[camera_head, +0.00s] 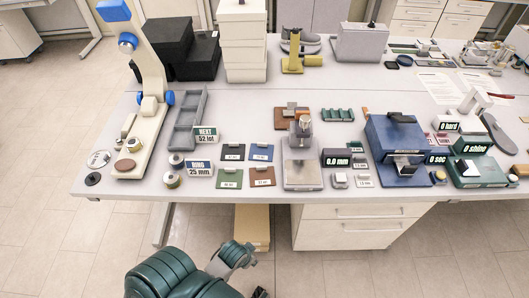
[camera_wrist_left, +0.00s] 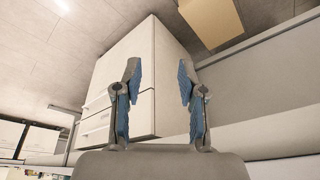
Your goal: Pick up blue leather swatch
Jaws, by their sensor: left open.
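The blue leather swatch (camera_head: 261,150) lies flat on the table in the head view, with a small white label along its front edge. It sits at the back right of a group of swatches: a dark one (camera_head: 232,149) to its left, a green one (camera_head: 229,175) at front left and a brown one (camera_head: 262,173) in front. My left gripper shows in the left wrist view (camera_wrist_left: 158,85); its blue-padded fingers are apart with nothing between them. It is away from the swatches, facing drawers below the table. My right gripper is not in view.
White drawers (camera_head: 350,228) and a cardboard box (camera_head: 252,226) are below the table. The table behind the swatches is clear.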

